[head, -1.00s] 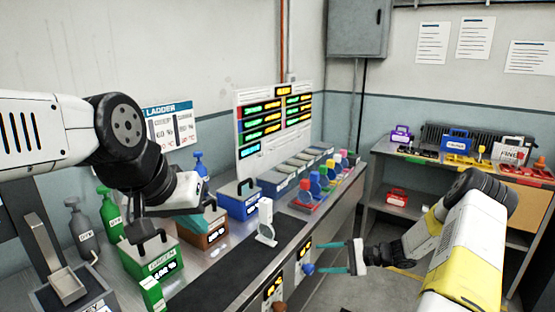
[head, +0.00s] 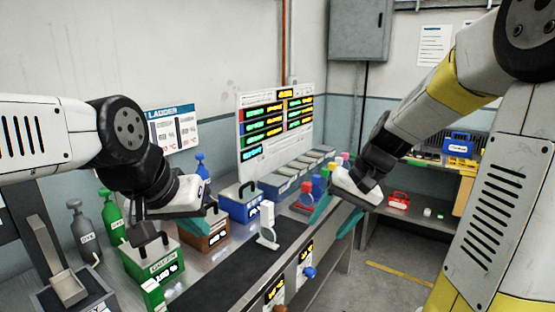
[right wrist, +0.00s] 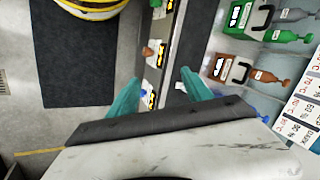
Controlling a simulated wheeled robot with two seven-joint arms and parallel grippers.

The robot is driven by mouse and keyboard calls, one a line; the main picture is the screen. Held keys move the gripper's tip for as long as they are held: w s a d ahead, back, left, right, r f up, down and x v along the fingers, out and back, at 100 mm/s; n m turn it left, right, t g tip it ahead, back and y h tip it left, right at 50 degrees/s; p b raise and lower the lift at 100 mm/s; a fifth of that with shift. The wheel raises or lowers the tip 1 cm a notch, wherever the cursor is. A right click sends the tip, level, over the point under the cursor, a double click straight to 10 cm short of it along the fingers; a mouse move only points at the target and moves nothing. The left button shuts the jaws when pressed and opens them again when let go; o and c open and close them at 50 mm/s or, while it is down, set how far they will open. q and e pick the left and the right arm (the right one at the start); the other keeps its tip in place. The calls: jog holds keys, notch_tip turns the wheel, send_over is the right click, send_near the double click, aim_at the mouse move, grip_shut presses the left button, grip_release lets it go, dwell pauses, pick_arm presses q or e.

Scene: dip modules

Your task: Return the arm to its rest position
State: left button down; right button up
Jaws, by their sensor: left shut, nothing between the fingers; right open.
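My right gripper (head: 336,216) is over the right end of the long bench in the head view, its two teal fingers spread and pointing down. In the right wrist view the same gripper (right wrist: 160,92) has its fingers wide apart, with nothing between them. My left gripper (head: 190,213) hangs low over the left part of the bench, beside the green box (head: 155,262) and the brown box (head: 205,238). It is shut, and its fingers are mostly hidden by its own hand.
The bench (head: 205,285) carries a blue box (head: 240,205), a white stand (head: 267,222), coloured bottles and grey and green cylinders (head: 112,215). A display board (head: 276,125) stands behind. A shelf with a red box (head: 398,200) is at the right. Floor between is open.

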jog(key=s+d+r+n+t+h, duration=0.1)
jog(key=s+r+t, duration=0.1)
jog(key=s, duration=0.4)
jog(key=s+d+r+n+t+h, duration=0.1)
jog(key=s+r+t, duration=0.1)
jog(key=s+r, duration=0.3)
jog(key=shift+s+r+t+h, duration=0.25)
jog(key=shift+s+t+h, duration=0.15)
jog(key=shift+s, duration=0.3)
